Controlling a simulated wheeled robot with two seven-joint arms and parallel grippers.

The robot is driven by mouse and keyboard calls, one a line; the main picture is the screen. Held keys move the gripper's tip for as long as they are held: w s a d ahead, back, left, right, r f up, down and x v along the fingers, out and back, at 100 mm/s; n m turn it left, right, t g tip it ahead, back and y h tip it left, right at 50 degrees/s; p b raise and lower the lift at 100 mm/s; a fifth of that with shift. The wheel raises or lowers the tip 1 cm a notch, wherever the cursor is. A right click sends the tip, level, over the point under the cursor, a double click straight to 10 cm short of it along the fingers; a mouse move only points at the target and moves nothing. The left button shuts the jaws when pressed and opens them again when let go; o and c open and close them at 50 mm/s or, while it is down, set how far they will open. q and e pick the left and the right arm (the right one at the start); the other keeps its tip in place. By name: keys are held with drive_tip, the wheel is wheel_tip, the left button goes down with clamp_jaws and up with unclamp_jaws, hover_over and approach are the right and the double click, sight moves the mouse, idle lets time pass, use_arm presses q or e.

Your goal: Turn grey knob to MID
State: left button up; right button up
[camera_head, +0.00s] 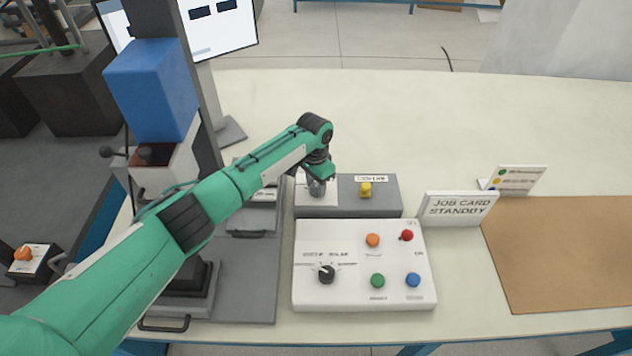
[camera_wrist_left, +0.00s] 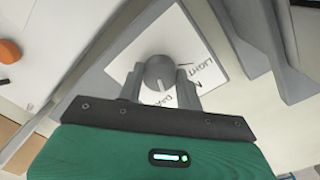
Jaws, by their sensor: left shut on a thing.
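The grey knob (camera_wrist_left: 158,69) shows in the left wrist view, round, on a white plate (camera_wrist_left: 127,62) with printed words. "LIGHT" reads clearly at the right, "DARK" only partly, below the knob; a label between them is mostly covered by a finger. A pale line on the knob's face points down in that view, towards the "DARK" print. My left gripper (camera_head: 317,188) has its fingers on either side of the knob, shut on it. In the head view the gripper hides most of the knob at the left of the grey box (camera_head: 343,208). My right gripper is not in view.
A yellow knob (camera_head: 365,190) stands on the same box, right of my gripper. In front is a white panel (camera_head: 345,233) with a black knob (camera_head: 326,274) and several coloured buttons. A job card sign (camera_head: 457,207) reads "STANDBY". A brown mat (camera_head: 570,250) lies right.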

sight(314, 186)
use_arm(q)
drive_tip(key=n+p, duration=0.3)
drive_tip(key=n, duration=0.1)
drive_tip(key=shift+r, duration=0.2)
drive_tip(key=shift+f+n+p, duration=0.1)
drive_tip(key=shift+n+p, duration=0.95)
drive_tip(key=shift+n, duration=0.55)
drive_tip(key=o, duration=1)
drive_tip(key=r+b, duration=0.1)
drive_tip(key=r, duration=0.6)
drive_tip(key=r+b, duration=0.1)
drive_tip(key=r, duration=0.5)
drive_tip(key=shift+a+r, duration=0.2)
drive_tip(key=shift+r, duration=0.15)
